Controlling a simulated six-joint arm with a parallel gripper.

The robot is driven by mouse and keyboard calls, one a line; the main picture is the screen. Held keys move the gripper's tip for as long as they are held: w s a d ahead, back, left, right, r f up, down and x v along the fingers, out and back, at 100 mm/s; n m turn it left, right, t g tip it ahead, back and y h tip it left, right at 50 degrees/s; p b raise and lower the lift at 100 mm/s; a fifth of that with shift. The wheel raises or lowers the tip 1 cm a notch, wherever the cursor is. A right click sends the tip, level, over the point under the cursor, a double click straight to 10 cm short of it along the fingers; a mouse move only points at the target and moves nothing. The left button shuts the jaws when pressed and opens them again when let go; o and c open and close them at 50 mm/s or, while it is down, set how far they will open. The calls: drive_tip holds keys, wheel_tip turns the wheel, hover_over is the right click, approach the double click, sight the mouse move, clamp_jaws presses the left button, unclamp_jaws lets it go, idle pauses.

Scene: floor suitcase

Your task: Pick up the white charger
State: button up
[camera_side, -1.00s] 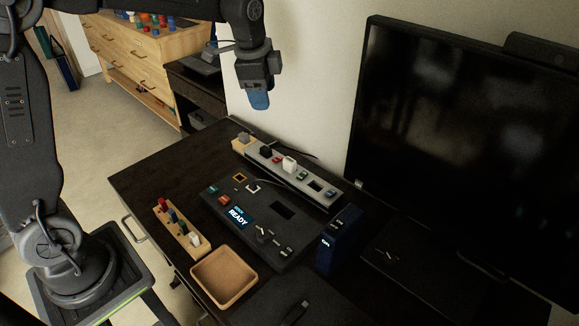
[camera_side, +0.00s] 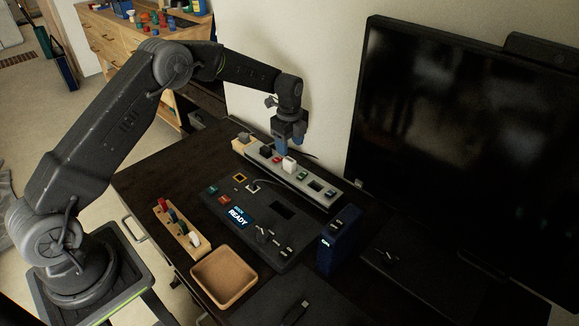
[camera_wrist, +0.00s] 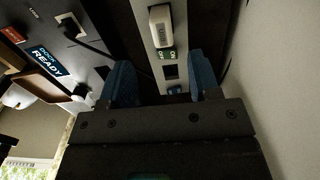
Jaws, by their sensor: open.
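The white charger (camera_side: 289,164) is a small block standing upright on the grey power strip (camera_side: 322,197), between a red switch and green switches. It also shows in the wrist view (camera_wrist: 161,25), near the top edge. My gripper (camera_side: 283,147) points down above the strip, close to the charger. In the wrist view its two blue fingers are spread apart and empty (camera_wrist: 160,65), on either side of the strip. The charger lies beyond the fingertips there, not between them. Whether a finger touches anything cannot be told.
A black plug (camera_side: 266,150) sits on the strip near the charger. The dark panel reading READY (camera_side: 238,216), a wooden tray (camera_side: 224,276), a wooden rack (camera_side: 180,232) and a blue box (camera_side: 340,240) are on the desk. The wall and monitor (camera_side: 450,130) stand close behind.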

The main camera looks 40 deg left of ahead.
sight(289, 159)
drive_tip(key=f, duration=0.7)
drive_tip(key=shift+w+a+f, duration=0.15)
drive_tip(key=shift+a+f, duration=0.05)
drive_tip(key=shift+f, duration=0.1)
drive_tip(key=c, duration=1)
drive_tip(key=shift+r, duration=0.1)
